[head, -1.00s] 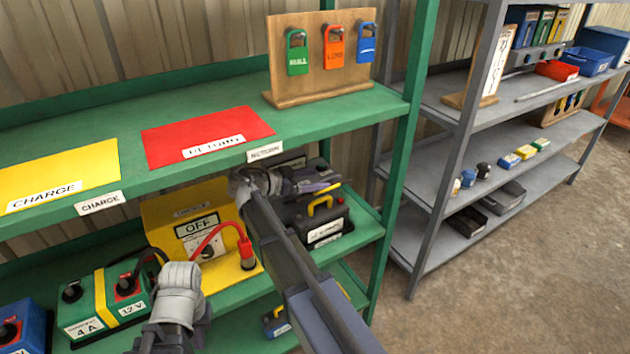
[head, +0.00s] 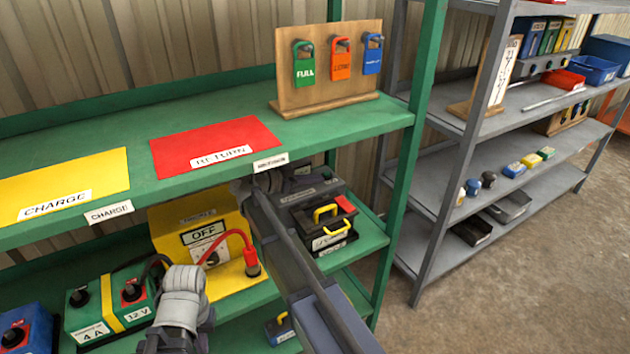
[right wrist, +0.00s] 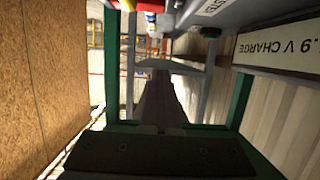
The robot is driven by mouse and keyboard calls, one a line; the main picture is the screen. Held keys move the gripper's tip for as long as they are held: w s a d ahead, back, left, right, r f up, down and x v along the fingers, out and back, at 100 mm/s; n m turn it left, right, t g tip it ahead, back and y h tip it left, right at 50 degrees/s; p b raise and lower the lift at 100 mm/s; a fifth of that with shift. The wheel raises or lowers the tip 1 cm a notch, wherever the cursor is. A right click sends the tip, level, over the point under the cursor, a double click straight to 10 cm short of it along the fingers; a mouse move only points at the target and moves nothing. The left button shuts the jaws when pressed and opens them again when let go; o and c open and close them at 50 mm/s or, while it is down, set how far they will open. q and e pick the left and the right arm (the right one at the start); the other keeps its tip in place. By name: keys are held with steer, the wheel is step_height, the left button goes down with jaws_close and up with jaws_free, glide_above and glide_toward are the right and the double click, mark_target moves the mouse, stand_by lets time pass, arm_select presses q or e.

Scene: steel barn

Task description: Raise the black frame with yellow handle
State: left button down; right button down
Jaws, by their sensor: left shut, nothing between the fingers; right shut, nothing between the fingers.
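The black frame with yellow handle (head: 324,236) stands on the middle shelf of the green rack, right of the yellow OFF box. Its yellow handle (head: 325,212) is up, and a red patch shows on its top right. My right gripper (head: 285,182) is behind and left of it, under the upper shelf edge, largely hidden; it is apart from the handle and holds nothing. In the right wrist view, dark parts fill the lower middle and the handle cannot be made out.
The yellow OFF box (head: 222,282) with a red cable stands left of my right arm. The green 12 V box (head: 105,315) is further left. The upper green shelf (head: 225,185) hangs close above, and a green post (head: 402,190) stands to the right.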

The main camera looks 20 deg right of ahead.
steer(key=c, duration=1.6)
jaws_free()
steer(key=c, duration=1.1)
jaws_free()
steer(key=p+v, duration=0.2)
steer(key=v, duration=0.6)
steer(key=shift+d, duration=0.1)
